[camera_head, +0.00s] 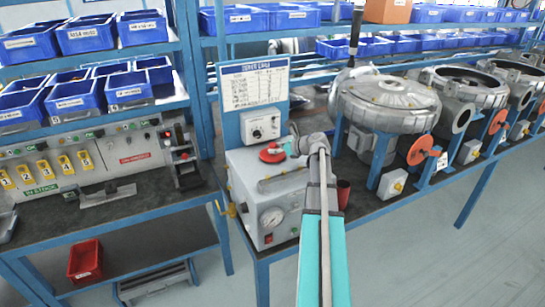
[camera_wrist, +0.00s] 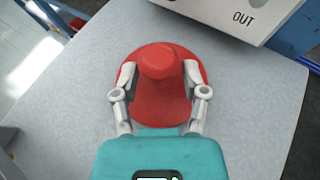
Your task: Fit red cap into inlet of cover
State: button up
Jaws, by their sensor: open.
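A red cap (camera_wrist: 160,62) with a raised round knob and a wide flange lies on a light grey surface in the wrist view. In the head view the red cap (camera_head: 272,155) sits on top of the grey test box (camera_head: 262,222). My gripper (camera_wrist: 158,75) is open, with one finger on each side of the knob, over the flange. Whether the fingers touch the knob cannot be told. In the head view my gripper (camera_head: 287,150) reaches the cap from the right. A silver round blower cover (camera_head: 386,98) stands on the bench to the right, with its inlet not clearly visible.
A white control box (camera_head: 263,127) with a dial stands behind the cap, under a sign panel (camera_head: 254,88). A red cup (camera_head: 343,193) is right of the test box. More blowers with red discs (camera_head: 420,150) line the right bench. Blue bins (camera_head: 85,33) fill the shelves.

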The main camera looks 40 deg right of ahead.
jog(key=shift+x, duration=0.85)
grip_shut()
